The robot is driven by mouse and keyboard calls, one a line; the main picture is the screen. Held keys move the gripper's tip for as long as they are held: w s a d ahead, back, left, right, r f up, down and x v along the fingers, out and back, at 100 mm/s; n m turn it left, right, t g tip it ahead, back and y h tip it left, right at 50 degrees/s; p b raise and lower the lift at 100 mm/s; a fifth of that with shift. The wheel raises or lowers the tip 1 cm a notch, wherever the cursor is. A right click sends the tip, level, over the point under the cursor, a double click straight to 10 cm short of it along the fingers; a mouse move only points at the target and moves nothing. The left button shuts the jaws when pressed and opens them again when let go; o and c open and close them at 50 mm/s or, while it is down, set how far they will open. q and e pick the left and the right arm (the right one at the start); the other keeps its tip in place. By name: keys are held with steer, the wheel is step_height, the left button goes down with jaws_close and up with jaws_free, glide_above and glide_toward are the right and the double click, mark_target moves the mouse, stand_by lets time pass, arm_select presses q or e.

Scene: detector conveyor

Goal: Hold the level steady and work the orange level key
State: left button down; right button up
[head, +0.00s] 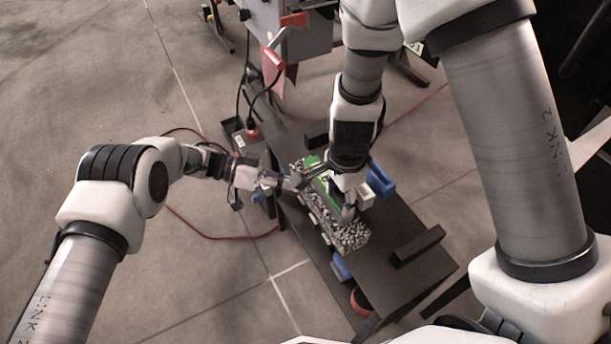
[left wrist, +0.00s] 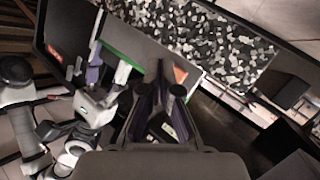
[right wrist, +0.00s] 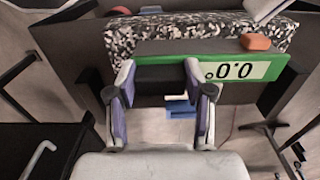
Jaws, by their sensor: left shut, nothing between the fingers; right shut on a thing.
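The level is a long green bar (head: 311,161) resting along the speckled block (head: 349,236). In the right wrist view the level (right wrist: 281,66) has a pale display reading 0.0, seen upside down, and the orange key (right wrist: 257,42) sits on its edge. My right gripper (right wrist: 158,77) is shut on the dark section of the level, a finger at each side; in the head view this gripper (head: 345,208) comes down from above. My left gripper (head: 288,182) is shut and empty at the level's far end. In the left wrist view its fingertips (left wrist: 160,68) appear close to the orange key (left wrist: 180,74); contact is unclear.
The speckled block stands on a dark table (head: 400,285). Blue pieces (head: 381,179) sit beside it, and a dark bar (head: 418,246) lies at the right. A grey box with red handles (head: 300,45) stands behind. Red and black cables run around the table.

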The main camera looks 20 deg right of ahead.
arm_select(q)
steer(key=a, duration=0.5)
steer(key=shift+s, duration=0.3)
stand_by(0.6)
arm_select(e)
steer(key=o, duration=1.5)
steer(key=shift+c, duration=0.2)
